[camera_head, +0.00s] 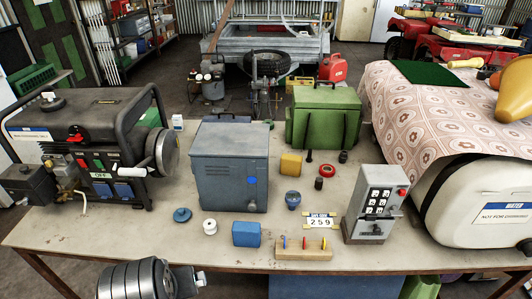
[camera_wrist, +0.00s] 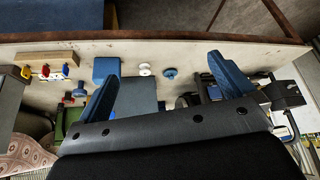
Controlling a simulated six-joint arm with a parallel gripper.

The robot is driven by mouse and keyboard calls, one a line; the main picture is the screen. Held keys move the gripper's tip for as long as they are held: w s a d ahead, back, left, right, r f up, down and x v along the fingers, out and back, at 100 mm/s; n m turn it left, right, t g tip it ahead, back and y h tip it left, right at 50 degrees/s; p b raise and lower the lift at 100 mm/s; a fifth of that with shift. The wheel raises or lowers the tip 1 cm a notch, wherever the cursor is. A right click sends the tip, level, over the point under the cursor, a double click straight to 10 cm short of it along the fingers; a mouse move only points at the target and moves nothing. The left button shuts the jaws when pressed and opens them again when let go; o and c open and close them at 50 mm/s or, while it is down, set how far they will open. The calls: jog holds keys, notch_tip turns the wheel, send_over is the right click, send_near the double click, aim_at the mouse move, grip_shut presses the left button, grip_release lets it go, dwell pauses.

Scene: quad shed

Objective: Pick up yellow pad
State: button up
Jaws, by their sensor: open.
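A small yellow block (camera_head: 291,164), the only pad-like yellow thing on the table, lies behind the middle of the table in the head view. It sits between the grey-blue metal box and the green box, with clear table in front of it. I cannot make it out in the wrist view. My gripper (camera_wrist: 165,85) shows in the wrist view with two blue fingers spread wide apart and nothing between them in its grip. In the head view the fingers do not show.
The grey-blue box (camera_head: 230,168) stands left of the block, the green box (camera_head: 324,116) behind it. A generator (camera_head: 90,140) stands left.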

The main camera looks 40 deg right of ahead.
notch_tip(320, 180, up, 11)
jog(key=w+d+r+m, duration=0.1)
jog(key=w+d+r, duration=0.5)
jog(key=w+d, duration=0.1)
jog(key=w+d+r+m+g+h, duration=0.1)
jog(key=w+d+r, duration=0.1)
jog(key=w+d, duration=0.3)
jog(key=w+d+r+m, duration=0.1)
jog(key=w+d+r, duration=0.25)
jog(key=d, duration=0.45)
jog(key=m+g, duration=0.2)
jog(key=m, duration=0.2)
send_over(291, 158)
notch_tip(291, 158, down, 12)
jog(key=f, duration=0.1)
jog(key=shift+h, duration=0.3)
jog(key=f, duration=1.8)
jog(key=shift+s+a, duration=0.15)
jog(key=shift+a, duration=0.05)
jog(key=shift+f, duration=0.6)
jog(key=x, duration=0.4)
jog(key=shift+a+f, duration=0.15)
jog(key=shift+f, duration=0.1)
jog(key=c, duration=1)
